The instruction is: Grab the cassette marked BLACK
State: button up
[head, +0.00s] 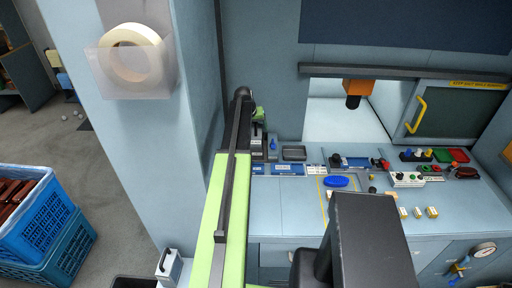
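My green and dark arm runs up the middle of the head view to the back left of the light blue worktop. My gripper (258,116) seems to be at its far end, small and partly hidden by the arm; its fingers do not show clearly. A small dark block with a pale label (257,141) stands right by that end; I cannot tell whether they touch. A grey-white block with a dark label (171,266) stands low at the left of the arm. No label can be read as BLACK at this size.
The worktop (290,208) holds a blue oval piece (336,182), a dark tray (294,153), a white button box (406,179), and red and green trays (459,155). A blue pillar (130,135) with a tape roll (137,55) stands left. Blue crates (62,250) stand on the floor.

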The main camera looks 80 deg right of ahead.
grip_shut()
dwell(0.6)
